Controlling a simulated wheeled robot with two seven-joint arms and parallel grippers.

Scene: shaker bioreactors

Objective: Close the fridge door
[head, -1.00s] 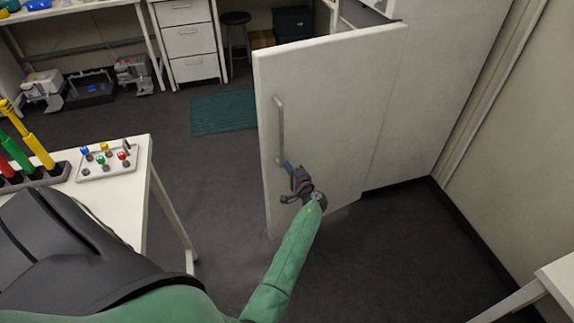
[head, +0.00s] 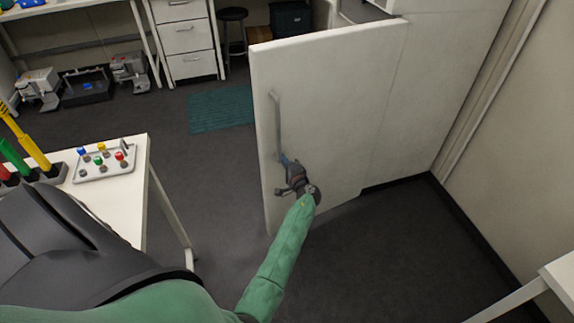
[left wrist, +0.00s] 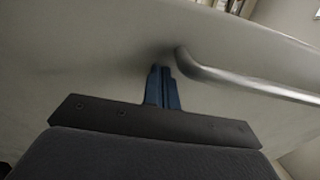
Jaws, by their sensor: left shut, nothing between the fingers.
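The white fridge door (head: 330,110) stands open in the head view, swung out from the fridge body (head: 455,70) on its right. A long metal handle (head: 276,125) runs upright near the door's left edge. My left gripper (head: 284,160) is at the lower end of the handle, close to the door's outer face. In the left wrist view the blue fingers (left wrist: 162,88) are shut with nothing between them, just beside the handle's end (left wrist: 200,70). I cannot tell whether the fingertips touch the door. My right gripper is not in view.
A white table (head: 125,205) with a tray of coloured-cap items (head: 103,162) stands at the left. A teal mat (head: 220,110) lies on the floor behind the door. Drawers (head: 188,50) and a stool (head: 233,15) are at the back.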

